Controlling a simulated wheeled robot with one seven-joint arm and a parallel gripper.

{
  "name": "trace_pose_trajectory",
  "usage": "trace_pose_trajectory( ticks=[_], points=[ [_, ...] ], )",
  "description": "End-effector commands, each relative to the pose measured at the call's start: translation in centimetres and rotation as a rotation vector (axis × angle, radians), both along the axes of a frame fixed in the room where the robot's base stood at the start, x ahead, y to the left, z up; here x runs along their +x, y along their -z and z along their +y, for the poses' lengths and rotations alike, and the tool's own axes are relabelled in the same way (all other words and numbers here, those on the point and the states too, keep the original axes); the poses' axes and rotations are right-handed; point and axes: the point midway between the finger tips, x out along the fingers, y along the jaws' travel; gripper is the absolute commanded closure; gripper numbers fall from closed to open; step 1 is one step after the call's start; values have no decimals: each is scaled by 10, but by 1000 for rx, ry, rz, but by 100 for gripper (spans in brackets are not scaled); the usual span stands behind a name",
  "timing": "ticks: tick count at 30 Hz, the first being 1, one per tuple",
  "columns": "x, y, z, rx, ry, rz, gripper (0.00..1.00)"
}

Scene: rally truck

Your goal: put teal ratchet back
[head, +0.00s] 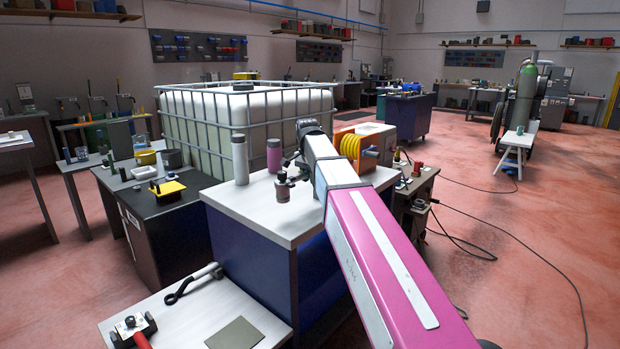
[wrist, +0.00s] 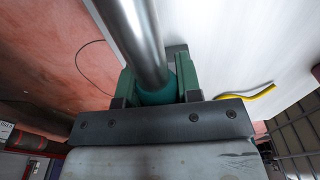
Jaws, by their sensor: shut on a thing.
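The teal ratchet shows in the wrist view as a teal grip (wrist: 157,95) with a thick bright metal shaft running up out of the picture. My gripper (wrist: 157,88) is shut on the teal part, one green finger on each side. In the head view my magenta and white arm reaches out over the white-topped blue cabinet (head: 272,208). The far end of my arm is small and dark there, and I cannot make out the ratchet in it. The place where the ratchet belongs cannot be told from these views.
A grey bottle (head: 240,160), a pink bottle (head: 274,156) and a small dark container (head: 282,189) stand on the cabinet top near my arm. An orange hose reel (head: 352,146) is behind. A low bench (head: 185,318) in front holds a black-handled tool (head: 192,284).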

Motion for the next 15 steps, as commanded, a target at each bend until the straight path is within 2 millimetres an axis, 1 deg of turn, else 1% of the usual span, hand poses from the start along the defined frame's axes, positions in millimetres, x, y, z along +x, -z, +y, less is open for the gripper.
trace_pose_trajectory(
  ticks=[5,15],
  points=[
    [0,9,0,0,0,1,100],
    [0,35,0,0,0,1,100]
  ],
)
